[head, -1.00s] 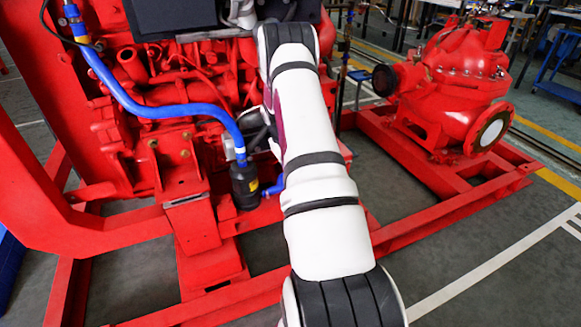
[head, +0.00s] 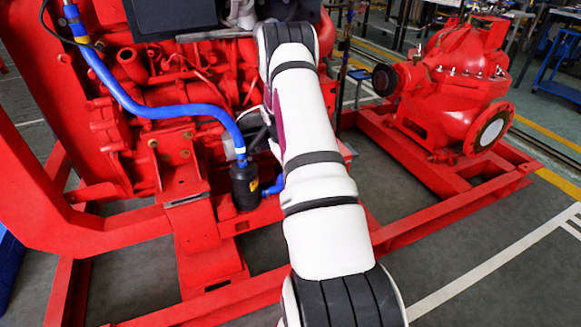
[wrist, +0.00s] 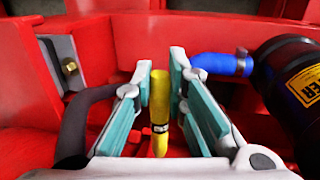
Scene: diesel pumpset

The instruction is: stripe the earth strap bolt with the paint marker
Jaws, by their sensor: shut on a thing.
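My gripper (wrist: 160,78) is shut on a yellow paint marker (wrist: 159,112), which stands between its teal-padded fingers in the wrist view. The marker has a dark band near its lower end. A brass-coloured bolt (wrist: 70,67) sits on a grey plate (wrist: 58,50) at the left of the wrist view, apart from the marker. I cannot tell for sure whether it is the earth strap bolt. No stripe is clear on it at this size.
A black canister (head: 245,186), also at the right of the wrist view (wrist: 292,75), stands close to my gripper. A blue hose (head: 150,110) runs down to it. The red engine frame (head: 200,225) surrounds this area. A red pump (head: 450,90) stands at right.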

